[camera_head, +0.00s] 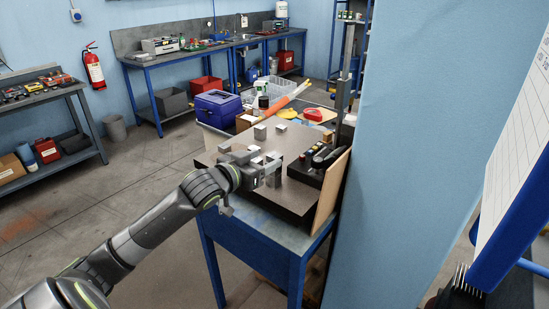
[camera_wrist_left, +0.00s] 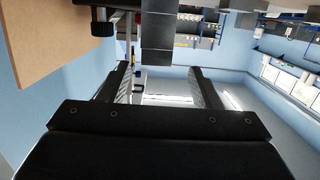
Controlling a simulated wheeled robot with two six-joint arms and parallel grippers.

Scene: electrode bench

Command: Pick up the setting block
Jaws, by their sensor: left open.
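Several grey metal blocks stand on the dark plate (camera_head: 242,198) on the blue bench; I cannot tell which is the setting block. One block (camera_head: 260,131) and a smaller one (camera_head: 281,126) stand toward the back, apart from my gripper. Another upright grey block (camera_head: 274,179) is right at my left gripper (camera_head: 267,168), partly hidden by it. In the left wrist view my left gripper (camera_wrist_left: 159,82) is open with nothing visible between its fingers. Grey blocks (camera_wrist_left: 158,32) show at the top of that view, beyond the fingers. My right gripper does not show.
A black device (camera_head: 318,160) and an upright tan board (camera_head: 331,188) stand close to the gripper's right. A light-blue wall (camera_head: 405,150) closes off the right side.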

